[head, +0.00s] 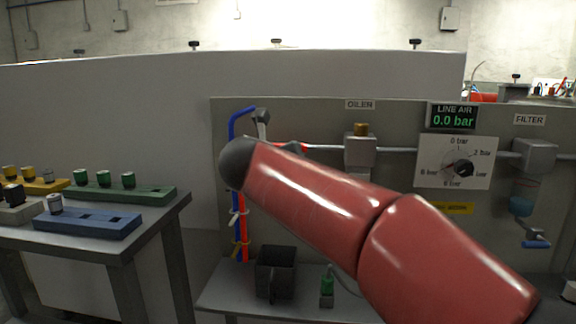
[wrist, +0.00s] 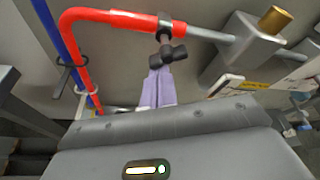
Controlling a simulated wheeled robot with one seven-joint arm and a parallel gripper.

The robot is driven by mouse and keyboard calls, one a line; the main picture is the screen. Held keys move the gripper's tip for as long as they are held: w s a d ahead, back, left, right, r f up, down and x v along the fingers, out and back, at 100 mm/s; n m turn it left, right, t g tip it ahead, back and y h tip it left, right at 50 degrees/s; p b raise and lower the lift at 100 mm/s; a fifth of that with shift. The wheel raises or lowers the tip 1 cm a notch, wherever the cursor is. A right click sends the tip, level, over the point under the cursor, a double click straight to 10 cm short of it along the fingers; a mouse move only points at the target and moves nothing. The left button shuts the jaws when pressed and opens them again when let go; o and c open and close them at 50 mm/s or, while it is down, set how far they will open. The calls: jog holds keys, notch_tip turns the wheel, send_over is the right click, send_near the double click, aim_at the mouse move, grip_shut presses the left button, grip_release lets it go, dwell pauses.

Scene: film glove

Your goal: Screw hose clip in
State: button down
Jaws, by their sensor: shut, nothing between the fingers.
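The hose clip (wrist: 165,24) sits around the end of the red hose (wrist: 110,17), where the hose meets the grey metal pipe. Its dark T-shaped screw handle (wrist: 166,54) points down from it toward me. My gripper (wrist: 158,76) shows two pale lavender fingers, shut together and empty. The fingertips are just below the handle in the wrist view; I cannot tell if they touch it. In the head view my red arm hides my gripper and most of the clip area; part of the red hose (head: 242,235) hangs at the panel's left.
A blue hose (head: 232,150) runs beside the red hose. The oiler (head: 360,152), the line air display reading 0.0 bar (head: 453,116) and the filter (head: 535,155) are on the panel. A dark open bin (head: 275,270) stands below. A table with coloured blocks (head: 110,192) is at left.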

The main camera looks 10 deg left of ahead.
jog(key=shift+a+r+m+y, duration=0.15)
jog(key=shift+m+y, duration=0.25)
jog(key=shift+m, duration=0.2)
jog(key=shift+a+r+m+y, duration=0.1)
jog(key=shift+m+y, duration=0.3)
jog(key=shift+m, duration=0.2)
jog(key=shift+a+r+m+g+y, duration=0.15)
jog(key=shift+m+g+y, duration=0.15)
jog(key=shift+m+y, duration=0.3)
dwell(2.6)
dwell(1.0)
